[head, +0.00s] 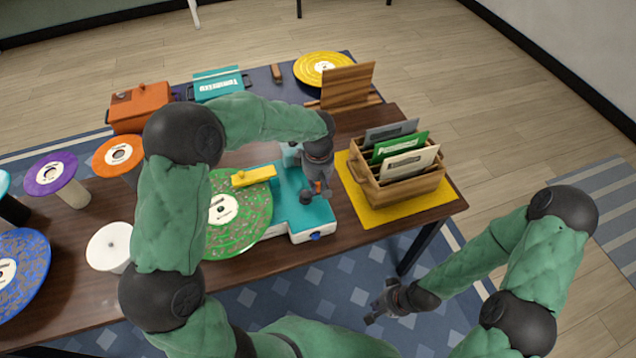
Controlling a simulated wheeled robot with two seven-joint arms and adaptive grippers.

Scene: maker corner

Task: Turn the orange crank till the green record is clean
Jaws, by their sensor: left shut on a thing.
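The green record (248,222) lies flat on a white and teal machine (292,205) on the table. Brown and pale specks cover its visible surface; its left part is hidden behind my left arm. A yellow bar (253,176) reaches over its upper part. My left gripper (313,193) points down over the machine's right side and is shut on the orange crank (325,187). Only a small bit of orange shows there, and the fingers hide most of the crank. My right gripper (377,302) is apart from the table, beyond its front edge, open and empty.
A wooden crate (401,190) with record sleeves stands on a yellow mat (385,217) right of the machine. Purple (50,174), orange (118,155) and blue (20,268) records stand at left. A wooden stand (346,88) and a yellow record (323,68) are at the back.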

